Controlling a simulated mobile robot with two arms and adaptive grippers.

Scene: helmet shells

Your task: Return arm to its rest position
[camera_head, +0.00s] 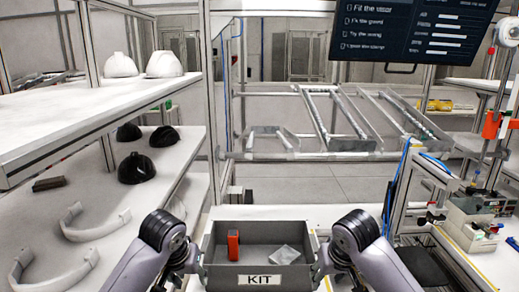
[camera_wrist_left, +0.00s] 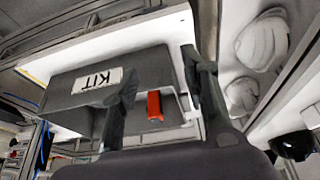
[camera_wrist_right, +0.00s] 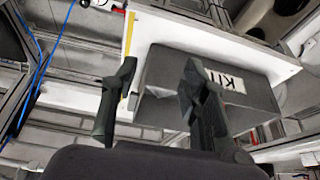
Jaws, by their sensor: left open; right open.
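A grey box marked KIT (camera_head: 264,280) stands on the white table at the bottom centre of the head view. It holds an upright red-orange block (camera_head: 233,245) and a pale, see-through packet (camera_head: 284,255). My left gripper (camera_wrist_left: 160,68) is open and empty; its fingers show against the KIT box in the left wrist view. My right gripper (camera_wrist_right: 160,68) is open and empty, with the box behind its fingers in the right wrist view. In the head view my arms flank the box, and my grippers are mostly hidden beside its ends.
Shelves at left hold white helmet shells (camera_head: 163,64), black helmet shells (camera_head: 136,168), pale curved bands (camera_head: 90,226) and a dark brown block (camera_head: 49,184). A frame rack (camera_head: 335,120) stands behind the table. A bench with devices (camera_head: 474,222) is at right. A screen (camera_head: 415,30) hangs above.

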